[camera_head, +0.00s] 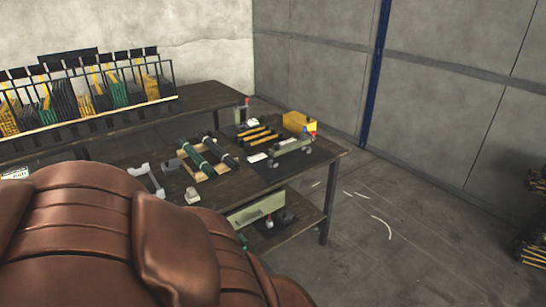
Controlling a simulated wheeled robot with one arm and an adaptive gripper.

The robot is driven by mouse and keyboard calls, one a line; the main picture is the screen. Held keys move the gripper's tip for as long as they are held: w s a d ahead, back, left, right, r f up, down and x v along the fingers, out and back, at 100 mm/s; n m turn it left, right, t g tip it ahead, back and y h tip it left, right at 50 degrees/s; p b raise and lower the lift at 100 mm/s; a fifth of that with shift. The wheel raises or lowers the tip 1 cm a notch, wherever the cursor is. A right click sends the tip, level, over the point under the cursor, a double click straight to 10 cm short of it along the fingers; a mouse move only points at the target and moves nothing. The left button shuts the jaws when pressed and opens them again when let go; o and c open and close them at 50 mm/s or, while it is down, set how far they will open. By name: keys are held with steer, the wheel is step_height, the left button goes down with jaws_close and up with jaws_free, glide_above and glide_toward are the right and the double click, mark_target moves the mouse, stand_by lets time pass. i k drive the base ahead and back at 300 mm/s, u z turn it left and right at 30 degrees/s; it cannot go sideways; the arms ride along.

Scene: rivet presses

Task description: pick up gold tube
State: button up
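Several gold tubes (258,135) lie side by side on the right part of a dark table (225,188), apparently on a dark mat. More yellow-gold pieces (85,104) stand in a slotted rack at the left, among green and black ones. I cannot tell which gold piece the task names. My gripper is not in view.
Green tubes (196,158) lie on a wooden tray beside the gold ones. A pale-green press device with a yellow box (298,122) stands at the right. A large brown padded shape (90,240) blocks the lower left.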

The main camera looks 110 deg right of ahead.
mark_target(272, 131)
steer(key=z, duration=0.8)
steer(key=k, duration=1.05)
steer(key=z, duration=1.5)
steer(key=i, duration=0.65)
steer(key=z, duration=1.1)
steer(key=i, duration=1.15)
steer(key=z, duration=0.2)
